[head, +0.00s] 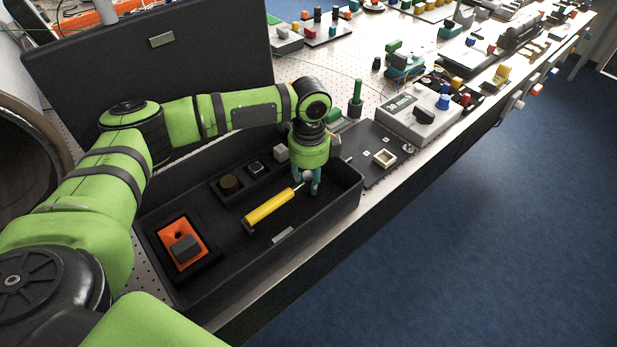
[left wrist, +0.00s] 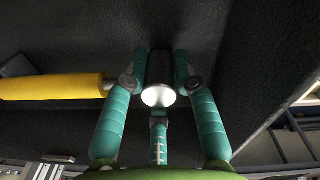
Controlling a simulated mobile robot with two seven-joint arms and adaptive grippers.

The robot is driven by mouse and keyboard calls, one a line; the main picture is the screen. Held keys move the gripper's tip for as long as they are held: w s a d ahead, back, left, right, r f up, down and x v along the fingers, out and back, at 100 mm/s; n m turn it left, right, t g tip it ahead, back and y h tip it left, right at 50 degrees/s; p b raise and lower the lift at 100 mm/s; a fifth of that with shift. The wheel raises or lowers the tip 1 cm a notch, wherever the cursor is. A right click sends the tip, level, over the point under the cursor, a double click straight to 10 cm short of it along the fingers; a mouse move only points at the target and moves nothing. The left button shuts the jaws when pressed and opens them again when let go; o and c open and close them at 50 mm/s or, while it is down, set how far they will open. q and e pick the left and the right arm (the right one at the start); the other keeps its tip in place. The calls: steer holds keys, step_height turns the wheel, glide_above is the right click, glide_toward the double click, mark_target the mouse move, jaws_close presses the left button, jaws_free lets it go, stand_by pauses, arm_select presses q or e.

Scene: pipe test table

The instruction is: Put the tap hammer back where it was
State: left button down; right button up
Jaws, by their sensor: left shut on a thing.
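The tap hammer has a yellow handle (head: 268,208), a thin metal shaft and a dark cylindrical head with a bright end face. It lies along the inside of the open black case (head: 330,208), towards the right end. My left gripper (head: 311,185) points down into the case at the head end of the hammer. In the left wrist view its teal fingers (left wrist: 160,75) are closed around the hammer head (left wrist: 160,94), with the yellow handle (left wrist: 52,87) reaching left. I cannot tell whether the hammer touches the case floor. My right gripper is out of view.
A grey device (head: 418,118) and many small parts crowd the table to the right.

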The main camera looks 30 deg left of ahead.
arm_select(q)
steer(key=c, duration=1.2)
jaws_free()
steer(key=shift+f, duration=0.1)
steer(key=shift+o, duration=1.1)
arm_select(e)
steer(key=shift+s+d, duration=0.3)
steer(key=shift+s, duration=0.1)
arm_select(q)
steer(key=r+b, duration=0.1)
steer(key=r, duration=0.4)
steer(key=r+b, duration=0.2)
steer(key=r, duration=0.4)
steer(key=shift+w+r, duration=0.2)
steer(key=shift+r, duration=0.45)
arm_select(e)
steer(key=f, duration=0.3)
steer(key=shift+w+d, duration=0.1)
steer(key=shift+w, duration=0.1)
